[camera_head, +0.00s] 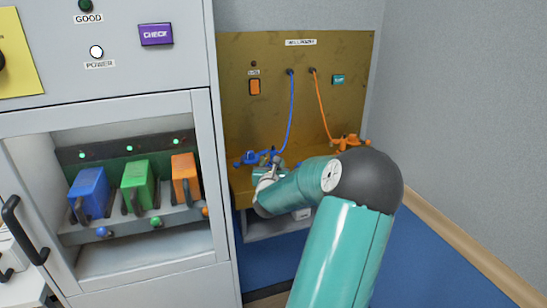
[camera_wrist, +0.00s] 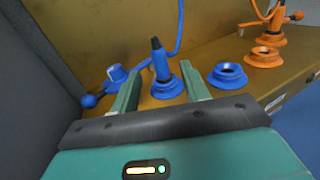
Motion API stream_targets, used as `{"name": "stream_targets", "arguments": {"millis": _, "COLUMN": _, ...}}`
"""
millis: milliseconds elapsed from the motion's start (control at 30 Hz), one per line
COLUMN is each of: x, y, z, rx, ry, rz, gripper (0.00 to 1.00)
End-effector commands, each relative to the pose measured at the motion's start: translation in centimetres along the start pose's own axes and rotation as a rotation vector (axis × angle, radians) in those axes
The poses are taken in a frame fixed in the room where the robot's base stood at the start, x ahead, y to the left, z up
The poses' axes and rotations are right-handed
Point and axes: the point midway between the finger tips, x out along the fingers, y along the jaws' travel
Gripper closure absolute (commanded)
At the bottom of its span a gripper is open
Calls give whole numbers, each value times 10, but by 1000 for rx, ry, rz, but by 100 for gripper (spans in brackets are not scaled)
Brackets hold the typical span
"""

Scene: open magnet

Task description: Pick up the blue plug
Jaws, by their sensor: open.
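The blue plug (camera_wrist: 161,66) stands upright in a blue ring-shaped socket (camera_wrist: 167,90) on the brown ledge in the wrist view. It has a black upper tip, and a blue cable (camera_wrist: 181,30) curves behind it. My gripper (camera_wrist: 160,72) is open, with one green finger on each side of the plug and a gap showing on both sides. In the head view my gripper (camera_head: 268,165) is at the blue fittings (camera_head: 250,157) on the ledge and partly hides them, so the plug is not clear there.
An empty blue socket (camera_wrist: 229,75) is right of the plug. A blue lever (camera_wrist: 114,75) with a ball end is left of it. Orange fittings (camera_wrist: 267,55) are further right. A brown panel (camera_head: 305,100) rises behind the ledge. The grey cabinet (camera_head: 225,180) is close on the left.

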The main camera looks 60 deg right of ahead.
Motion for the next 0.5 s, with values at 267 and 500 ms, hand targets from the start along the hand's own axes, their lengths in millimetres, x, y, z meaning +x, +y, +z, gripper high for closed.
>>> {"name": "stream_targets", "arguments": {"millis": 267, "x": 41, "y": -1, "z": -1, "rx": 0, "ry": 0, "rz": 0, "gripper": 54}}
{"name": "stream_targets", "arguments": {"millis": 500, "x": 68, "y": 1, "z": -1, "rx": 1, "ry": 0, "rz": 1, "gripper": 54}}
